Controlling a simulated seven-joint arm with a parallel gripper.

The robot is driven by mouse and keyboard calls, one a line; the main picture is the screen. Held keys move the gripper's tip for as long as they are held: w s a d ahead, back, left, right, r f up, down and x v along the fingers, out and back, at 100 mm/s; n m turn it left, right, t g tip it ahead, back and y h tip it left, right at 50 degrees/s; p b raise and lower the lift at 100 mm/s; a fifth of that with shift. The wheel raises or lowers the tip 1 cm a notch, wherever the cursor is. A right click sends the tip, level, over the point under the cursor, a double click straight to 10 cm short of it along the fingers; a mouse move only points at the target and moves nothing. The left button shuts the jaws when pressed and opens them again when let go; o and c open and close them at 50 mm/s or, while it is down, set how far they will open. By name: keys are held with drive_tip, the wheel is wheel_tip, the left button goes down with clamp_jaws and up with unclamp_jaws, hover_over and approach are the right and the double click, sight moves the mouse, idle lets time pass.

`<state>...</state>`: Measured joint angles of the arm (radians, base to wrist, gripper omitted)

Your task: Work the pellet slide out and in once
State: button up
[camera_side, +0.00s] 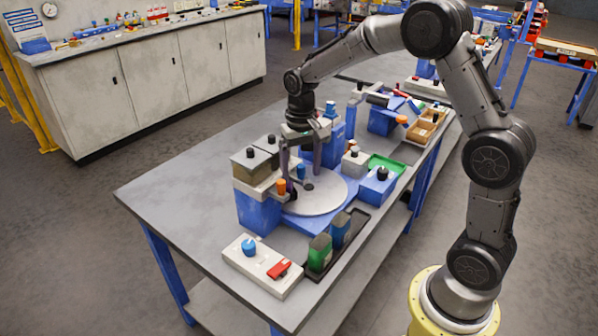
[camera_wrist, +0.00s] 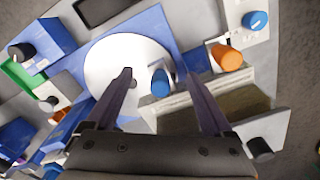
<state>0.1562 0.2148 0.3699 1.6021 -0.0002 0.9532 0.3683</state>
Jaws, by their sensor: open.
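Two hoppers with dark lids (camera_side: 254,162) stand on a blue base at the left of the machine. An orange knob (camera_side: 281,187) and a blue knob (camera_side: 301,171) stick out on their turntable side; I cannot tell which one belongs to the pellet slide. My gripper (camera_side: 304,178) points down over that side, its fingers apart and empty. In the wrist view the blue knob (camera_wrist: 160,83) shows between the two fingertips (camera_wrist: 157,75), and the orange knob (camera_wrist: 228,57) lies to the right, outside the fingers. Whether a finger touches the blue knob is unclear.
A round white turntable (camera_side: 318,197) lies beside the hoppers. A white panel (camera_side: 258,268) carries a blue knob and red switch. A green tray (camera_side: 388,165) is to the right. The table's left end is clear.

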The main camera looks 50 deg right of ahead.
sight(301, 166)
drive_tip(key=shift+r, duration=0.15)
drive_tip(key=shift+r, duration=2.1)
drive_tip(key=shift+r, duration=0.1)
drive_tip(key=shift+r, duration=1.65)
